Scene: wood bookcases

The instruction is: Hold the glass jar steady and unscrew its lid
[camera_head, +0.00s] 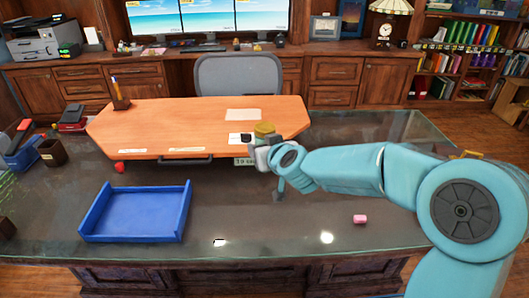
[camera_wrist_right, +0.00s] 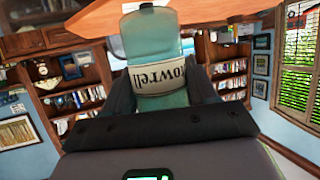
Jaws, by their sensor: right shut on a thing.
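The glass jar (camera_wrist_right: 156,48) is pale teal and see-through, with a white label of dark lettering, in the right wrist view. My right gripper (camera_wrist_right: 163,92) is shut on it, with a dark finger on each side of the label. My left gripper is in neither view.
A blue tray (camera_head: 137,228) sits empty at the left, and a pink block (camera_head: 360,219) lies at the right. The dark desktop (camera_head: 240,205) between them is largely clear. A grey chair (camera_head: 238,75) stands behind.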

